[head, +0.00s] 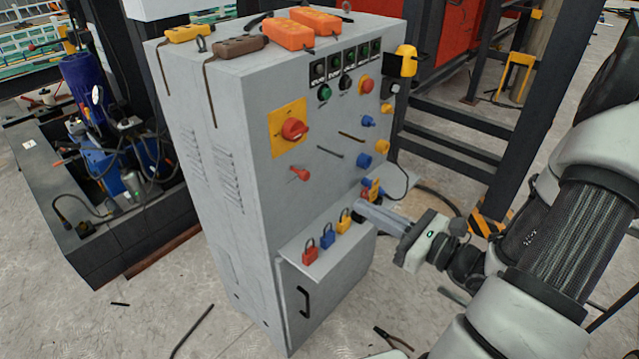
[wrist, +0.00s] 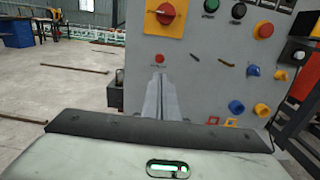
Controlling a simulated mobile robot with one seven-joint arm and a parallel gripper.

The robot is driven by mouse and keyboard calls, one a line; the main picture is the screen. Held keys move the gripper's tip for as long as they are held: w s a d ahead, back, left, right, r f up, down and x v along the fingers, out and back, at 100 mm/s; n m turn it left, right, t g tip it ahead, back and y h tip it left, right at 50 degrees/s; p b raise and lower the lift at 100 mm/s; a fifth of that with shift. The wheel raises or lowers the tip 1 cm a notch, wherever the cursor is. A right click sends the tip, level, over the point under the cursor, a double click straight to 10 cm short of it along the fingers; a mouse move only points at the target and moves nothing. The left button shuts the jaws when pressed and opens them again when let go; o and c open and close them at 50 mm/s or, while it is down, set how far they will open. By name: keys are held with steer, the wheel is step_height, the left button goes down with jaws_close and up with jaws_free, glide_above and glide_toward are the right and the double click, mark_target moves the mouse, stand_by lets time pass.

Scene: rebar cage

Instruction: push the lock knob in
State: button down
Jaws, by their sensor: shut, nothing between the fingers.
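A grey control cabinet (head: 235,150) stands in the middle of the head view. A small red knob (head: 300,174) sticks out from its front panel, below the red rotary switch on a yellow plate (head: 291,129); I take it as the lock knob. The wrist view shows this knob (wrist: 160,59) nearly face-on, with small red marking below it. My gripper (head: 358,208) is in front of the cabinet, to the lower right of the knob and apart from it. Its fingers (wrist: 158,76) are together and empty, with tips appearing just below the knob in the wrist view.
Red (head: 310,253), blue (head: 327,236) and yellow (head: 343,222) padlocks stand on a ledge below the panel, close to my gripper. Blue (head: 364,161) and yellow (head: 382,146) knobs project at the panel's right. Dark steel posts (head: 528,110) stand behind on the right.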

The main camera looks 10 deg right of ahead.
mark_target(308, 176)
steer(key=x, duration=1.3)
steer(key=shift+b, duration=0.45)
steer(key=shift+w+a, duration=0.15)
steer(key=shift+x, duration=1.1)
steer(key=shift+r, duration=0.1)
